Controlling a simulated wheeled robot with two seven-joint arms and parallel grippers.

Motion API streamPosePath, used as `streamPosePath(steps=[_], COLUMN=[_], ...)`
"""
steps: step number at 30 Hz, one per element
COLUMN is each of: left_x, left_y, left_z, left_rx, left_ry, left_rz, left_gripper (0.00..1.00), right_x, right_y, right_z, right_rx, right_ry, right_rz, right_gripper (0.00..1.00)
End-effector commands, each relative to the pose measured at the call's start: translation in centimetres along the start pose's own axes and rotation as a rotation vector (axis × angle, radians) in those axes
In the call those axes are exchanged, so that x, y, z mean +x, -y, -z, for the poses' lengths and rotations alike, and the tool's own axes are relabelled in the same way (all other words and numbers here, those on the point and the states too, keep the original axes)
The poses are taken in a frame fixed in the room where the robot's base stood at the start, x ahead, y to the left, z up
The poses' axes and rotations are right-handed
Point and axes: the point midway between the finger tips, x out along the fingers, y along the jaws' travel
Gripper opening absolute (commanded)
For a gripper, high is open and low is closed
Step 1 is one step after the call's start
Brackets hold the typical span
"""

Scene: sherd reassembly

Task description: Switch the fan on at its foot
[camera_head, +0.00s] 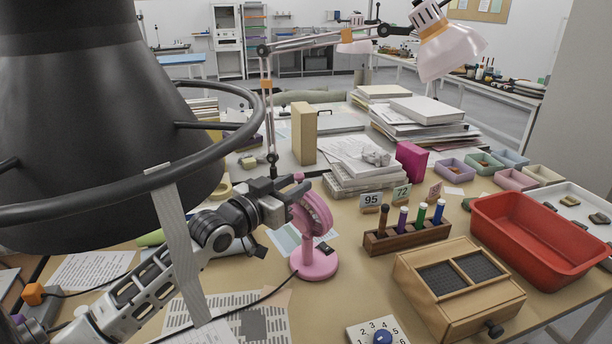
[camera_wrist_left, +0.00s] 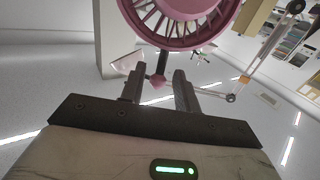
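The pink fan (camera_head: 313,216) stands upright on the table on a round pink foot (camera_head: 315,264). A small dark piece (camera_head: 325,248) shows at the foot's far right edge; I cannot tell whether it is the switch. My left gripper (camera_head: 288,190) is at the left of the fan's head, well above the foot. In the left wrist view, my left gripper (camera_wrist_left: 159,86) has its fingers apart. The foot is not recognisable there. My right gripper is not in view.
A large black hood (camera_head: 95,120) with a ring blocks the left. A pen block (camera_head: 407,236), a wooden box (camera_head: 458,290) and a red tub (camera_head: 540,240) stand right of the fan. A cable (camera_head: 250,303) runs left from the foot over papers.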

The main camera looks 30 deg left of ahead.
Motion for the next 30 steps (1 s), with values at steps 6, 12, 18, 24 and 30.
streamPosePath(steps=[6,12,18,24,30], left_x=[3.2,4.3,4.3,4.3,4.6], left_y=[0.0,0.0,0.0,0.0,-0.7], left_z=[0.1,0.0,0.0,0.0,-0.4], left_rx=[-0.001,0.000,0.000,0.000,-0.002], left_ry=[-0.001,-0.001,0.000,0.000,-0.017], left_rz=[0.001,0.000,0.000,0.000,-0.013], left_gripper=[0.32,0.32,0.32,0.00,0.00], right_x=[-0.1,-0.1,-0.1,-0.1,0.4], right_y=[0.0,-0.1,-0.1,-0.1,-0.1], right_z=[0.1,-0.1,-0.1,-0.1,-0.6], right_rx=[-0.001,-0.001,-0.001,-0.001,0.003], right_ry=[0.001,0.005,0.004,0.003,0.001], right_rz=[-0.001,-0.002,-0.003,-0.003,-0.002], right_gripper=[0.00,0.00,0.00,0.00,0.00])
